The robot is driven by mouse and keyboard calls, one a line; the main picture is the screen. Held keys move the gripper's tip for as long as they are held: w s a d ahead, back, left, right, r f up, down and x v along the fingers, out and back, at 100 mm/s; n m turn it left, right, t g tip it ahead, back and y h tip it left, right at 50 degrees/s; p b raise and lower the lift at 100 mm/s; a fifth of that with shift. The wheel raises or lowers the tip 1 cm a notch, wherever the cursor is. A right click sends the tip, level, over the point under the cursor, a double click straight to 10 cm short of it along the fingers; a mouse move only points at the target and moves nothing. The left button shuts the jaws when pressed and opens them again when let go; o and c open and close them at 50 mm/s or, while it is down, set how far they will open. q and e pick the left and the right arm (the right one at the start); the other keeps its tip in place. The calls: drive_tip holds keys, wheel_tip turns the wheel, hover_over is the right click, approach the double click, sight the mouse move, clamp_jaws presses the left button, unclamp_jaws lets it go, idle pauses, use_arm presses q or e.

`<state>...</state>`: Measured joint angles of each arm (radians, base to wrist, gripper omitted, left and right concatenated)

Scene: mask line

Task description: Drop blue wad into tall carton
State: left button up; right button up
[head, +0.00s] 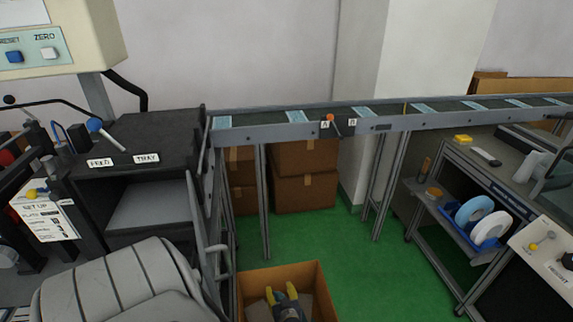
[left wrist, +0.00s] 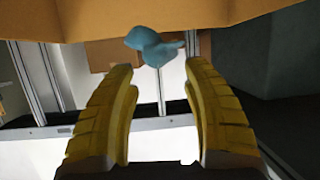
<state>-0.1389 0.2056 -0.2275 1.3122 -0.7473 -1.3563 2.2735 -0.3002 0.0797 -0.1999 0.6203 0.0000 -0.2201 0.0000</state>
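The tall carton (head: 322,292) is a brown open-topped box at the bottom centre of the head view, cut off by the lower edge. My left gripper (head: 281,289) shows over its opening, with its yellow fingers apart. In the left wrist view the gripper (left wrist: 163,85) is open, with a clear gap between the fingers. The blue wad (left wrist: 150,46) is just beyond the fingertips, in front of a brown carton surface (left wrist: 230,12), and neither finger visibly touches it. I cannot tell whether it rests on anything. It is not visible in the head view. My right gripper is not in view.
A conveyor (head: 262,131) carrying several blue masks runs across the back. A workbench (head: 470,160) stands right. Closed boxes (head: 305,190) are stacked under the conveyor. Green floor (head: 385,280) is clear.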

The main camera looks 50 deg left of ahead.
use_arm(q)
drive_tip(key=o, duration=0.3)
drive_tip(key=shift+o, duration=0.2)
drive_tip(key=v, duration=1.2)
drive_tip(key=shift+s, duration=0.15)
